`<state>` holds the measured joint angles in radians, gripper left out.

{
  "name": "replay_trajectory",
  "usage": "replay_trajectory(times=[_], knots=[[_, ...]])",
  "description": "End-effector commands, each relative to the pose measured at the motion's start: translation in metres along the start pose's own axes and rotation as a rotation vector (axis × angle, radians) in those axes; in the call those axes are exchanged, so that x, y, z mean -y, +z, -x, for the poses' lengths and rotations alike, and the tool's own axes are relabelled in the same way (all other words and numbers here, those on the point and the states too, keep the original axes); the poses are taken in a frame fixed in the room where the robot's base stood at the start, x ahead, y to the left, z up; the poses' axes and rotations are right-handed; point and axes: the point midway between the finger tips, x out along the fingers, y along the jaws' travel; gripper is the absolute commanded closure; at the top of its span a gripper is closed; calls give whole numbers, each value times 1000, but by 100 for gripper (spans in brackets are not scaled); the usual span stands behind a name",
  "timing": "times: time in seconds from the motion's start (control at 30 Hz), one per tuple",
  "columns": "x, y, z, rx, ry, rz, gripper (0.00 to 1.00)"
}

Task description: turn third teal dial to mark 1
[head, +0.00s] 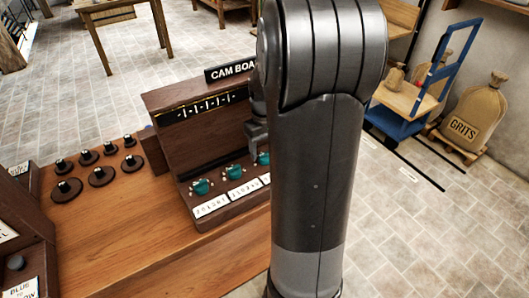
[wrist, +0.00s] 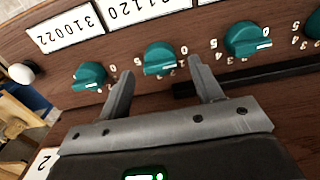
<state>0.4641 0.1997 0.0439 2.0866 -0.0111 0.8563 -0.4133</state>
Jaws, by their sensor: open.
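The cam board (head: 190,150) carries a row of several teal dials above white number cards. The third dial from the left (head: 263,158) is partly hidden by my arm in the head view. In the wrist view the board appears upside down, and that dial (wrist: 160,55) lies between and just beyond my fingertips. Its white pointer line is on its lower side; the exact mark is unclear. My gripper (wrist: 161,67) is open, with a finger to either side of the dial. In the head view, my gripper (head: 257,135) hangs just above it; contact cannot be told.
Neighbouring teal dials (wrist: 90,76) (wrist: 247,40) stand close on both sides. Black knobs (head: 100,175) stand on the wooden bench (head: 140,215) to the left. A blue cart (head: 400,122) and a GRITS sack (head: 472,115) stand at the right, across open tiled floor.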

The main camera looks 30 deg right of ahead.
Motion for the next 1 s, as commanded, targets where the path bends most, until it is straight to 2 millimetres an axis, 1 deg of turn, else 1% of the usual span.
replay_trajectory(times=[0.03, 0.1, 0.2, 0.33, 0.53, 0.57, 1.0], knots=[[0, 0, -8, 2, -1, 0, 41], [0, 0, -16, 3, -1, 0, 41], [0, 0, -23, 0, 0, 0, 41], [0, 0, -27, -1, 0, 0, 41], [0, 0, -27, -1, 1, 0, 41], [0, 0, -27, -1, 1, 0, 42], [0, 0, -26, -1, 1, 0, 78]])
